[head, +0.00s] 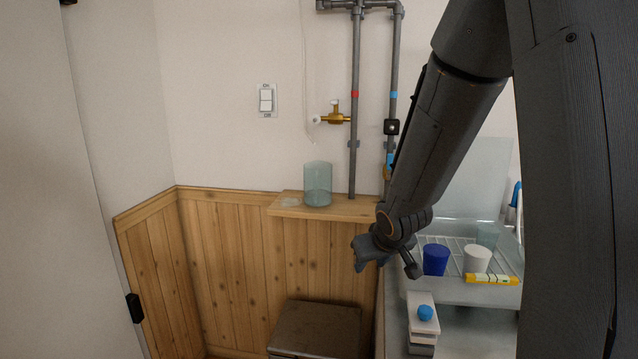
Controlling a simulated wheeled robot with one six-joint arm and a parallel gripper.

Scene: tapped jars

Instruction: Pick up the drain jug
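A clear blue-green cylindrical vessel (318,184) stands upright on a wooden wall shelf (352,208). It looks empty, and no handle shows. In the rack at the right are a blue cup (435,260), a white cup (477,261) and, behind them, a pale clear vessel (488,236), partly hidden. No label shows which vessel is the drain jug. My gripper (389,266) hangs in front of the shelf's right end, left of the rack. Its fingers look spread apart, with nothing between them. It is apart from all the vessels.
A brass tap (336,118) on grey pipes sits above the shelf. A clear disc-like lid (290,202) lies left of the vessel. A white box with a blue knob (424,313) stands on the counter. A brown-topped bin (318,328) stands below the shelf.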

